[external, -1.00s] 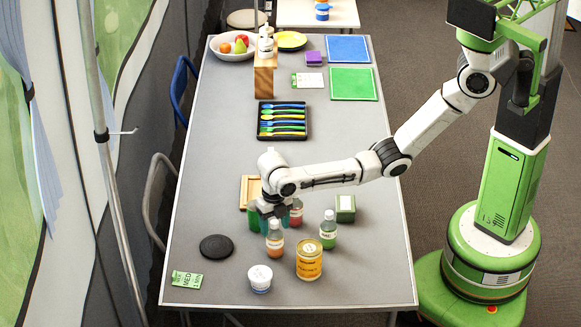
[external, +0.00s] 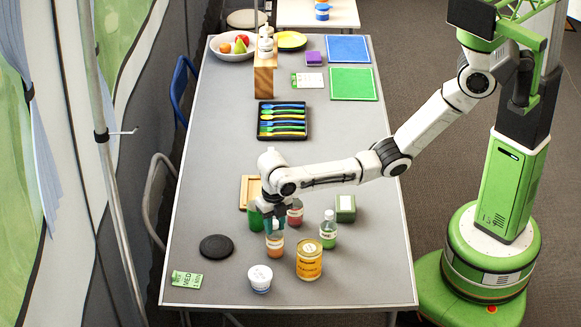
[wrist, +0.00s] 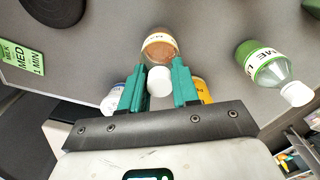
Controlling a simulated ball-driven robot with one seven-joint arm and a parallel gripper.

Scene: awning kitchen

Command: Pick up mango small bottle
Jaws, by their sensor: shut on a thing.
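The mango small bottle (external: 275,247) stands upright on the grey table, with an orange body and pale label. Its white cap (wrist: 159,82) and orange body show in the wrist view, between my two teal fingers. My gripper (external: 275,226) comes down over its top from above. The gripper (wrist: 158,80) is shut on the bottle around its neck and cap. The bottle seems to rest on the table still.
A black disc (external: 216,247) lies left. The table's mid-left is clear.

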